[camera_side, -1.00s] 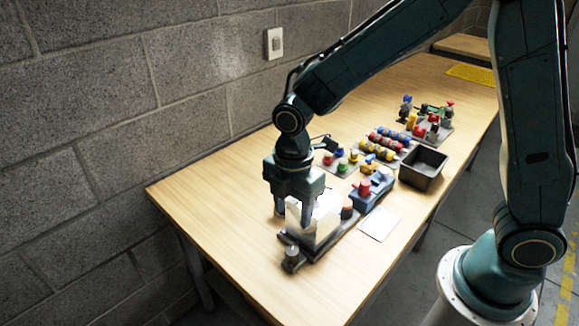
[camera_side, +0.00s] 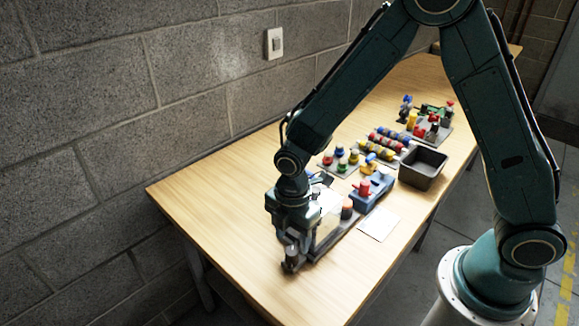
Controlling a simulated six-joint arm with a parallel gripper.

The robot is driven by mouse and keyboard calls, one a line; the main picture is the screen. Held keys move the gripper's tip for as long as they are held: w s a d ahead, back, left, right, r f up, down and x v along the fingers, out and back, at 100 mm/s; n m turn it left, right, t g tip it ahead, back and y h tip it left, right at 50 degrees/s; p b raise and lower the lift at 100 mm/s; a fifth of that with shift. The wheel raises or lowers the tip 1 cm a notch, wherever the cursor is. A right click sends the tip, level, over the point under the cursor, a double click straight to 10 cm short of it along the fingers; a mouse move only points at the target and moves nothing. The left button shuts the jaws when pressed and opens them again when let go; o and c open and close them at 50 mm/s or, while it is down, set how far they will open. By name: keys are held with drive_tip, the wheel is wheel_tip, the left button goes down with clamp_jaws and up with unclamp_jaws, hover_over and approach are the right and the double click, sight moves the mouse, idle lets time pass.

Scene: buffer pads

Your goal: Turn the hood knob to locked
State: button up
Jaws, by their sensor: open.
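The hood (camera_side: 328,232) is a pale, see-through box on a dark base plate (camera_side: 337,240) near the front of the table. A small dark knob (camera_side: 291,256) with a lighter top stands on the near end of the base. My gripper (camera_side: 292,243) points down directly above the knob, with its fingers open. The fingers look close to the knob's top, but I cannot tell whether they touch it. My gripper covers the left part of the hood. The knob's setting is too small to read.
A dark round knob (camera_side: 347,208) stands at the hood's far end. Several coloured parts stand farther back. The table's left side (camera_side: 215,190) is clear.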

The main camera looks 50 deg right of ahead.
sight(292, 250)
drive_tip(key=shift+f, duration=2.85)
drive_tip(key=c, duration=1)
